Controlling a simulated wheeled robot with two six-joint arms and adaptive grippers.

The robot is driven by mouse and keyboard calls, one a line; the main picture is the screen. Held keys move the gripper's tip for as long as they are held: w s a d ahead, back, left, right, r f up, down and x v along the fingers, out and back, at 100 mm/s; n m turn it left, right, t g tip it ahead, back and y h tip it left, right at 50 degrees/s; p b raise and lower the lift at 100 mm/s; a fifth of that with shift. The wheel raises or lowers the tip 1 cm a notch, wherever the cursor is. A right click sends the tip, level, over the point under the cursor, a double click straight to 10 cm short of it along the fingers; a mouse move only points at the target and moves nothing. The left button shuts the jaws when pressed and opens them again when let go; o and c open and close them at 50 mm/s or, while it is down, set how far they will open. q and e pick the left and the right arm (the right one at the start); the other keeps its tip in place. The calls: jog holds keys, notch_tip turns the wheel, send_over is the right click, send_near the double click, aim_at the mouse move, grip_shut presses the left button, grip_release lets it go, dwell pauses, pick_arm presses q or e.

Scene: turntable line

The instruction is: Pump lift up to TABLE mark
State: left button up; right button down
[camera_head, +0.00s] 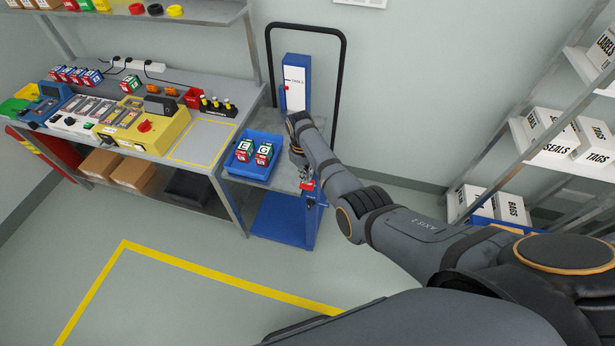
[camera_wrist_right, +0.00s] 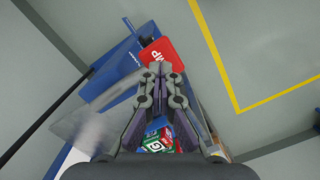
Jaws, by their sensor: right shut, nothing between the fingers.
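The lift has a blue mast with a white scale panel (camera_head: 295,98) lettered TABLE. A small red mark shows at the panel's left edge, near the lettering; its exact level against the TABLE line is too small to tell. The lift's grey platform (camera_head: 285,178) stands beside the bench, above a blue base (camera_head: 277,218). The red pump pad (camera_wrist_right: 162,55), partly reading "MP", is just ahead of my right gripper (camera_wrist_right: 161,72) in the wrist view. My right gripper (camera_head: 305,180) is shut and empty, pointing down at the platform's right front corner. Whether it touches the pad is unclear.
A blue tray (camera_head: 229,165) with two lettered boxes sits on the platform. The bench (camera_head: 225,150) at left carries several devices and a yellow-outlined area. A black handle frame (camera_head: 343,75) rises behind the lift. Shelves (camera_head: 510,128) stand right. The floor in front is clear.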

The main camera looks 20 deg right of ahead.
jog(key=w+b, duration=0.2)
jog(key=w+a+b, duration=0.1)
jog(key=shift+a+r, duration=0.1)
jog(key=shift+r, duration=0.3)
jog(key=shift+s+r, duration=0.1)
notch_tip(320, 180, up, 12)
jog(key=w, duration=0.1)
jog(key=shift+w+a, duration=0.15)
jog(key=shift+a, duration=0.1)
dwell(0.3)
